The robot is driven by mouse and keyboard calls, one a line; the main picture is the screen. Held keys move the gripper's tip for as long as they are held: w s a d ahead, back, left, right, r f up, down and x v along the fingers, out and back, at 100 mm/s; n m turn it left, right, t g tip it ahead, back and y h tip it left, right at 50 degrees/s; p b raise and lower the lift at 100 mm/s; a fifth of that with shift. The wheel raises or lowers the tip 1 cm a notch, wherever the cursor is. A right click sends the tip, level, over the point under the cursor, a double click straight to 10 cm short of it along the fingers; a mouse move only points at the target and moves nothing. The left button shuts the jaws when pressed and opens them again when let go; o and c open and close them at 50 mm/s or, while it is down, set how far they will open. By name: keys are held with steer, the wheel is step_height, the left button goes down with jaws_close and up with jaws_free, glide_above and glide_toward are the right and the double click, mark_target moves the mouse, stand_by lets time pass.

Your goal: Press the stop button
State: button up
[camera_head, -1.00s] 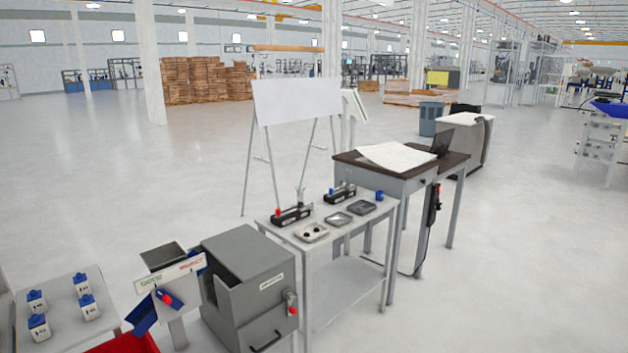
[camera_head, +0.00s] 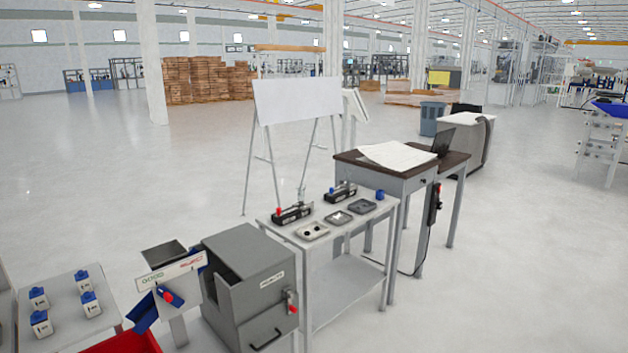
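No label lets me tell for sure which part is the stop button. A small red part (camera_head: 290,301) sits on the right side of the grey machine box (camera_head: 272,318). A red piece (camera_head: 170,297) with blue parts sits on the small stand under a white sign (camera_head: 170,272). A small red knob (camera_head: 278,211) stands on a black device (camera_head: 293,215) on the light grey table. A dark box with a red part (camera_head: 434,203) hangs at the right side of the brown-topped table. My gripper is not in view.
The light grey table (camera_head: 325,213) also holds shallow grey trays (camera_head: 338,218). Several blue-capped white bottles (camera_head: 39,298) stand on a table at lower left, near a red bin (camera_head: 125,343). A whiteboard (camera_head: 296,99) stands behind. Open floor (camera_head: 520,270) lies to the right.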

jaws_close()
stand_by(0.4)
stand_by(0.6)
